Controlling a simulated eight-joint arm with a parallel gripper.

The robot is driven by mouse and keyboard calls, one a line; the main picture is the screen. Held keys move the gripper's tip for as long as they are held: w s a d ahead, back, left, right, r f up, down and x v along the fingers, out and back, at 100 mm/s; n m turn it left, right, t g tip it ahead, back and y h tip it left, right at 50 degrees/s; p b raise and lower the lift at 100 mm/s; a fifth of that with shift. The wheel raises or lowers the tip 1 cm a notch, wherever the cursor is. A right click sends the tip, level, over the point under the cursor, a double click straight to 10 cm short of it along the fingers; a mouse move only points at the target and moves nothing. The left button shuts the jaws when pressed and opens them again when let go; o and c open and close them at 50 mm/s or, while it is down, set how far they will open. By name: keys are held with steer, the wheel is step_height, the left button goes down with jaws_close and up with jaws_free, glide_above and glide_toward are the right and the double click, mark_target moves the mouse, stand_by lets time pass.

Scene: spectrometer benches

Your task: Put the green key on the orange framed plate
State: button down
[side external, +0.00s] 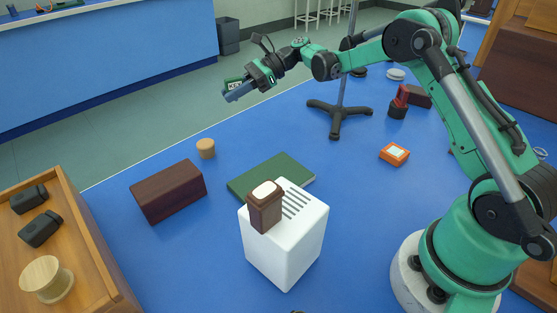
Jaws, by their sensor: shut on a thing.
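My gripper (238,92) is raised high at the upper left, above the far edge of the blue table and well away from the plate. It is shut on a small dark green piece with pale marks, which appears to be the green key (232,83); the fingers partly hide it. The orange framed plate (394,160) lies on the blue surface to the right, in front of the black tripod stand. It has an orange border and a pale middle, with nothing seen on it.
A white box (270,252) with a brown block (265,215) on top stands front centre, by a flat green board (245,187). A dark brown block (168,192) and wooden cylinder (206,149) are left. A black stand (338,118) rises behind the plate. Blue surface left of the plate is clear.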

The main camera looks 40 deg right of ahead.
mark_target(241, 146)
step_height(241, 146, down, 12)
steer(key=shift+r, duration=0.1)
steer(key=c, duration=0.8)
jaws_free()
